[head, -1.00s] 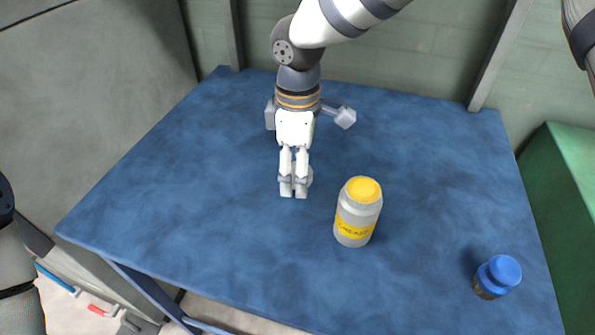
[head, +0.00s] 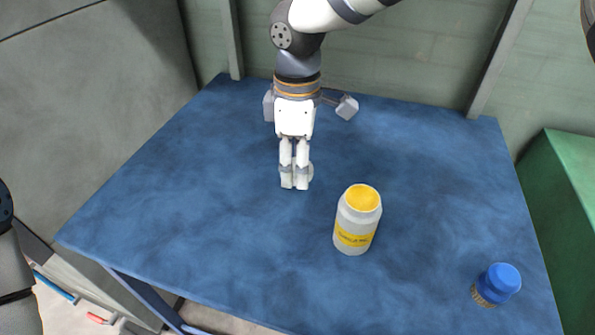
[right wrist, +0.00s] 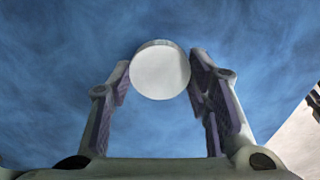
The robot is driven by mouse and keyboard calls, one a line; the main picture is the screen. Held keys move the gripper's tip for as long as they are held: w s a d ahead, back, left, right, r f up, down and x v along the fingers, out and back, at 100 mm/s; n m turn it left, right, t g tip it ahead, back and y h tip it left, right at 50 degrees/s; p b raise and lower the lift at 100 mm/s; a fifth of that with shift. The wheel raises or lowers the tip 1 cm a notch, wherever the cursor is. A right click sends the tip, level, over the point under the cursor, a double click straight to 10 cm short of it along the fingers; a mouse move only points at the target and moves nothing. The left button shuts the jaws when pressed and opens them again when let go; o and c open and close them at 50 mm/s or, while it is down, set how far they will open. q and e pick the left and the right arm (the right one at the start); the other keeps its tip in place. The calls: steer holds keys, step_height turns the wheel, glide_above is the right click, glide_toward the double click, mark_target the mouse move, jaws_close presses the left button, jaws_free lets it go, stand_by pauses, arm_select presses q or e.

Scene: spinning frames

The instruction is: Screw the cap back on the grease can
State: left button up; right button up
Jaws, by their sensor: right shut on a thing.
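The grease can (head: 356,228) is a white jar with a yellow label, standing upright on the blue table. Its mouth is uncovered and shows yellow inside. My right gripper (head: 295,183) points down over the table, to the left of the can and apart from it. It is shut on the cap, a plain white disc (right wrist: 160,70) between the fingertips in the right wrist view. My left gripper is out of view.
A green box (head: 565,220) is beyond the right edge. The blue table (head: 180,200) is clear to the left. A wall closes off the back.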

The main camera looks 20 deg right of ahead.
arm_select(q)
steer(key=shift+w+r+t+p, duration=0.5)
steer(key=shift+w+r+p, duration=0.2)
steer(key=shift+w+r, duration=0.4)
arm_select(e)
steer(key=s+a+r, duration=0.2)
steer(key=s+r, duration=0.8)
steer(key=s, duration=0.4)
steer(key=shift+w+a, duration=0.1)
